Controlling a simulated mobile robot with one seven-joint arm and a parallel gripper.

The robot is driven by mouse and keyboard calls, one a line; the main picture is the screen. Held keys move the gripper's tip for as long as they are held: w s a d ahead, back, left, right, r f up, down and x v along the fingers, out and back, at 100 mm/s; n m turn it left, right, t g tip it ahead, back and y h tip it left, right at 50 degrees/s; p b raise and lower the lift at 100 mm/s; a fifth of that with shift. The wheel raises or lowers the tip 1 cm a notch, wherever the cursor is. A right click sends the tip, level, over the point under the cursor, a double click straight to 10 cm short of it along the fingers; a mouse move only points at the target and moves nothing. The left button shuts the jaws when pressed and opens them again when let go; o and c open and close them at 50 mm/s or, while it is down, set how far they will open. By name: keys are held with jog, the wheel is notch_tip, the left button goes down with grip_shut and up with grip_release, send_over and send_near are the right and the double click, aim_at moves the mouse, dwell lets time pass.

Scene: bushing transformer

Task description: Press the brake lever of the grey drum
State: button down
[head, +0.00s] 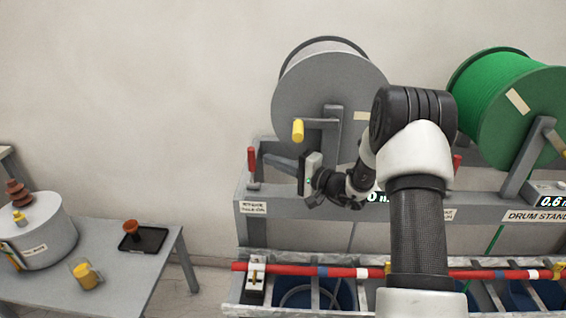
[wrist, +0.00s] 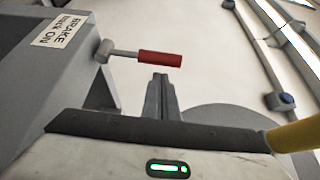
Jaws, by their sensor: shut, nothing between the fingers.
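The grey drum (head: 312,102) stands at the left end of the drum stand. Its brake lever (head: 251,160) has a red handle and stands upright at the stand's left end. In the wrist view, the red handle (wrist: 160,59) lies across the picture, just beyond my fingertips. My gripper (head: 268,158) is shut and empty, its fingers pointing left at the lever beside the handle. It also shows in the wrist view (wrist: 159,80). The fingertips look close to the handle; I cannot tell whether they touch it. A label (wrist: 63,30) reading BRAKE is on the stand.
The drum's yellow crank handle (head: 298,130) is close to my gripper. A green drum (head: 505,98) stands on the right, with another red lever (head: 457,162) partly behind my arm. A red bar (head: 300,269) runs along the front. A table (head: 135,278) stands at the left.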

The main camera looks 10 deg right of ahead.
aim_at(252, 168)
jog(key=shift+p+x, duration=0.3)
jog(key=shift+x, duration=1.8)
jog(key=shift+s+d+f+b, duration=0.1)
jog(key=shift+d+f+b, duration=0.1)
jog(key=shift+b, duration=0.75)
